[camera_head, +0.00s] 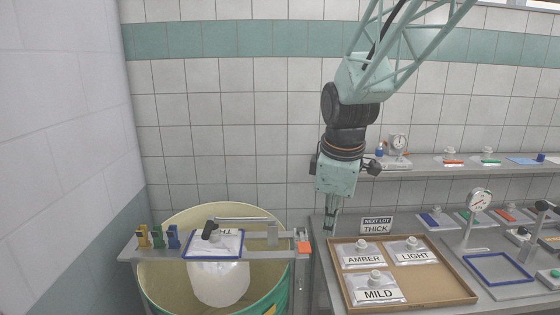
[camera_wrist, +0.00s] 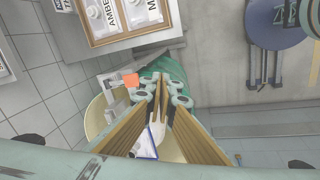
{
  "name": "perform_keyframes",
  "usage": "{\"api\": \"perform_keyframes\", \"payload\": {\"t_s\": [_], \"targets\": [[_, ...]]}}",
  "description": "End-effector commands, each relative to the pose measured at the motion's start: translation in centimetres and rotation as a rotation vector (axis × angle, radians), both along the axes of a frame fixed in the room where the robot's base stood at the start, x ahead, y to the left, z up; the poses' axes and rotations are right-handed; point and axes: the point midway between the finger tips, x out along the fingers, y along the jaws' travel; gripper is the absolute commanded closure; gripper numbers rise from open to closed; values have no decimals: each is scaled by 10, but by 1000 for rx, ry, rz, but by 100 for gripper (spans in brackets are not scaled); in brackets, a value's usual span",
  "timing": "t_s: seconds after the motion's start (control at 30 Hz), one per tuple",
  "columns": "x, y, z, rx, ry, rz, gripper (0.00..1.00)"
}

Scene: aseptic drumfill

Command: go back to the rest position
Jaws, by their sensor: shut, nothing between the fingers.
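My gripper (camera_head: 331,224) hangs pointing down from the arm in the head view, above the bench between the drum and the tray. Its fingers are together and hold nothing. In the wrist view the fingers (camera_wrist: 163,92) reach out over the drum area and hide part of it. The arm above it runs up and out of the top of the head view.
A drum (camera_head: 165,278) with a white bag (camera_head: 219,283) stands left, under a metal bridge (camera_head: 135,250) with a framed card. A brown tray (camera_head: 435,290) holds AMBER, LIGHT and MILD pouches. A shelf (camera_head: 450,172), dial gauge (camera_head: 479,201) and THICK sign (camera_head: 376,226) stand nearby.

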Motion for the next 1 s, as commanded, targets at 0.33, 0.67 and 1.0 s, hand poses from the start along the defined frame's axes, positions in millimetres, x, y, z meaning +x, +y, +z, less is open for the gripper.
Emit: {"api": "perform_keyframes", "payload": {"t_s": [0.33,0.67,1.0], "targets": [[-56,-21,33,51,-14,-188,100],[-111,-39,55,100,-24,-367,100],[-169,-55,71,154,-36,-550,100]]}}
